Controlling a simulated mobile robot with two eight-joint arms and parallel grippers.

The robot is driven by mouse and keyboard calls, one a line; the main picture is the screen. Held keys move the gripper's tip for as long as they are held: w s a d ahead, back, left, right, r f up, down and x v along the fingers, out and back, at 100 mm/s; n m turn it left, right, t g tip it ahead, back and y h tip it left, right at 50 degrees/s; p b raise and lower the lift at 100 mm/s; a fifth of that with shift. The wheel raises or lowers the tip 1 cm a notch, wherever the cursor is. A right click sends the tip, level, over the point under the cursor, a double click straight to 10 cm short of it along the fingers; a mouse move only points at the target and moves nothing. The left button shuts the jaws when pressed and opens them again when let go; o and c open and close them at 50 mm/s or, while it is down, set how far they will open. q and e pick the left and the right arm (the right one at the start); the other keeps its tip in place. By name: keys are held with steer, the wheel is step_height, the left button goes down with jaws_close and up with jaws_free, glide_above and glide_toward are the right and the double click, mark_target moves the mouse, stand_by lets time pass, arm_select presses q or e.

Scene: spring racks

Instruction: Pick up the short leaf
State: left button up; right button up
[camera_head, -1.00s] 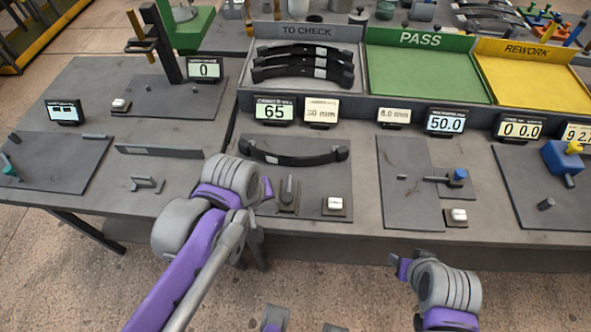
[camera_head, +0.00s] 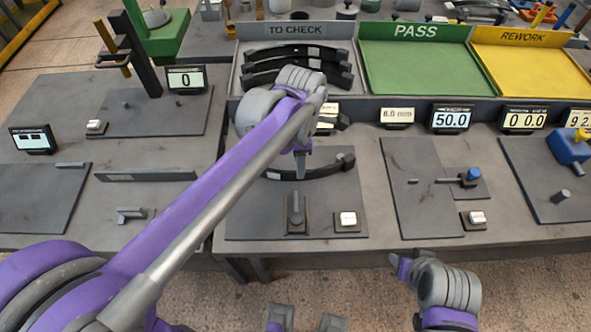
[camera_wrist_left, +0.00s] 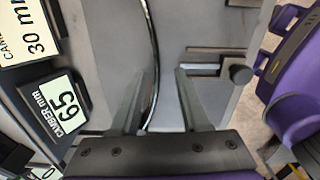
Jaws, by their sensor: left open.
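A dark, curved leaf (camera_head: 330,168) lies on a grey plate in front of the TO CHECK tray. My left gripper (camera_head: 301,168) is over the leaf's left-middle part, pointing down, and the arm hides some of the leaf. In the left wrist view the leaf (camera_wrist_left: 155,45) shows as a thin curved strip running between the two open fingers of the left gripper (camera_wrist_left: 155,95). I cannot tell whether a finger touches it. My right gripper (camera_head: 402,265) is low at the right, off the table's front edge; its jaws are unclear.
Several dark leaves (camera_head: 300,60) are stacked in the TO CHECK tray (camera_head: 243,75). The green PASS tray (camera_head: 415,70) and yellow REWORK tray (camera_head: 530,70) are empty. A camber display (camera_wrist_left: 62,105) stands beside the leaf's plate. A small post and button (camera_head: 347,219) stand in front.

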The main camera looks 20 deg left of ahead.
mark_target(297, 180)
arm_select(q)
steer(key=f, duration=0.6)
steer(key=shift+w+a, duration=0.15)
steer(key=shift+a, duration=0.2)
jaws_close()
steer(key=shift+r, duration=0.1)
stand_by(1.0)
